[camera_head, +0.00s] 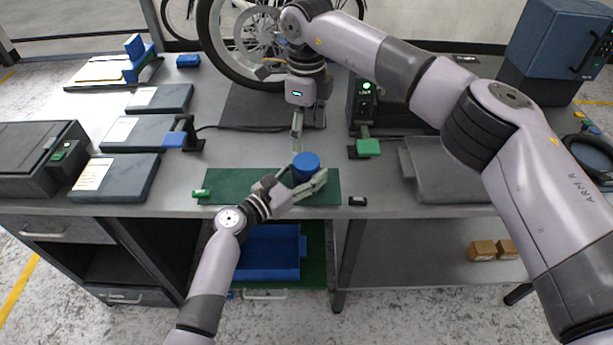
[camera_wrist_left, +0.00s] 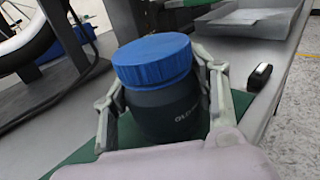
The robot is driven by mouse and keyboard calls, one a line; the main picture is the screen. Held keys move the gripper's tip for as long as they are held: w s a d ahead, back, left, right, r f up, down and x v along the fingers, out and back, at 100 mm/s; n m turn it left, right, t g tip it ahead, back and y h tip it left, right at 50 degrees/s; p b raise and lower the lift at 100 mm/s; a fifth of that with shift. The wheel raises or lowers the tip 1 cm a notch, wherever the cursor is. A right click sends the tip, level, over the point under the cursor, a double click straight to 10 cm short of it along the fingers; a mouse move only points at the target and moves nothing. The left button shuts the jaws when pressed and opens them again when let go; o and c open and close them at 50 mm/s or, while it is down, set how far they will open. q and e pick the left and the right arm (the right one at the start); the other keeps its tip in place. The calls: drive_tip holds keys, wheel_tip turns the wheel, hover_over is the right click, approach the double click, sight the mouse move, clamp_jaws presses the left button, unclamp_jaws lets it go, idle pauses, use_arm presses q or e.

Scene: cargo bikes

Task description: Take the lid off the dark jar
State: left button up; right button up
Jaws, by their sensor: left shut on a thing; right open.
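The dark jar (camera_wrist_left: 165,108) stands upright on the green mat (camera_head: 232,184), with the blue lid (camera_head: 306,160) on its top. The lid also shows large in the left wrist view (camera_wrist_left: 152,60). My left gripper (camera_head: 308,182) is shut around the jar's body, one finger on each side, below the lid. In the left wrist view, my left gripper's fingers (camera_wrist_left: 160,100) flank the jar. My right gripper (camera_head: 297,138) is open and empty, pointing down above and a little behind the lid, apart from it. In the head view the jar's body is mostly hidden by my left gripper.
A green pad on a stand (camera_head: 368,147) and a grey tray (camera_head: 445,170) lie to the right. Dark flat boxes (camera_head: 125,175) and a blue pad on a stand (camera_head: 175,139) are left. A bike wheel (camera_head: 212,50) stands behind. A small black item (camera_head: 358,201) lies near the front edge.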

sight(306, 161)
drive_tip(key=m, duration=3.1)
drive_tip(key=shift+m, duration=0.3)
drive_tip(key=shift+f, duration=4)
